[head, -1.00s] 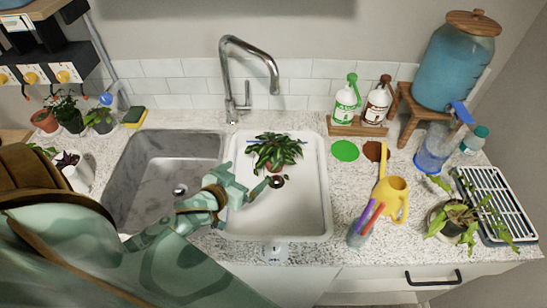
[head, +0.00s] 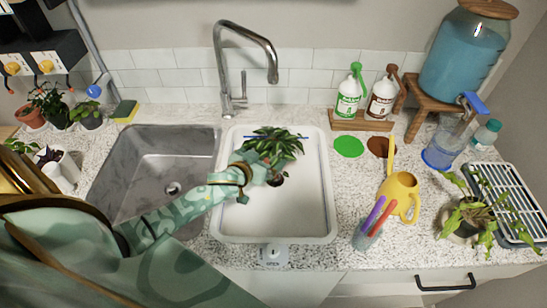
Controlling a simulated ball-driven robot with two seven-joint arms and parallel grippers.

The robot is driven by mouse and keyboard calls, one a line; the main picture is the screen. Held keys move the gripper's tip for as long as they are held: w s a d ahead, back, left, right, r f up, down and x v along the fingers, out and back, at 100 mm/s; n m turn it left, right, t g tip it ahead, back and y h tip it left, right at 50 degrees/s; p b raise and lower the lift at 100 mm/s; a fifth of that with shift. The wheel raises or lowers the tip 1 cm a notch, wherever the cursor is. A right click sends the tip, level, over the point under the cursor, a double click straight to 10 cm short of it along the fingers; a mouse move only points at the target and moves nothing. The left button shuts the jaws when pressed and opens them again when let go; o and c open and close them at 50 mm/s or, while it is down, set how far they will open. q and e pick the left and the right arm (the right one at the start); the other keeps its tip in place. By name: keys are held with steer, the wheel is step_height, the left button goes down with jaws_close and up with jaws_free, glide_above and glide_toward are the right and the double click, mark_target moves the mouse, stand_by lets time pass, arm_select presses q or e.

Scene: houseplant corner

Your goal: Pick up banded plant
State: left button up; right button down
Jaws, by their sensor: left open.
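A leafy green plant (head: 276,143) sits in the white basin, near its back. A thin blue line shows behind its leaves, and its pot is mostly hidden. I cannot tell for sure that this is the banded plant. My left gripper (head: 264,170) is open at the front edge of the plant, right by its lower leaves. Whether its fingers touch the plant is unclear. My right gripper is not in view.
The white basin (head: 307,215) is otherwise mostly clear, with a dark drain by the gripper. A tall faucet (head: 242,60) stands behind it. A yellow watering can (head: 400,192) and a potted plant (head: 465,222) stand at the right. A steel sink (head: 130,185) lies left.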

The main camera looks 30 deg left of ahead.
mark_target(275, 149)
arm_select(q)
steer(key=b+x, duration=0.1)
steer(key=x, duration=0.3)
steer(key=shift+w+d+f, duration=0.1)
steer(key=shift+w+f, duration=0.05)
steer(key=shift+w, duration=0.05)
steer(key=shift+s, duration=0.1)
steer(key=c, duration=1.1)
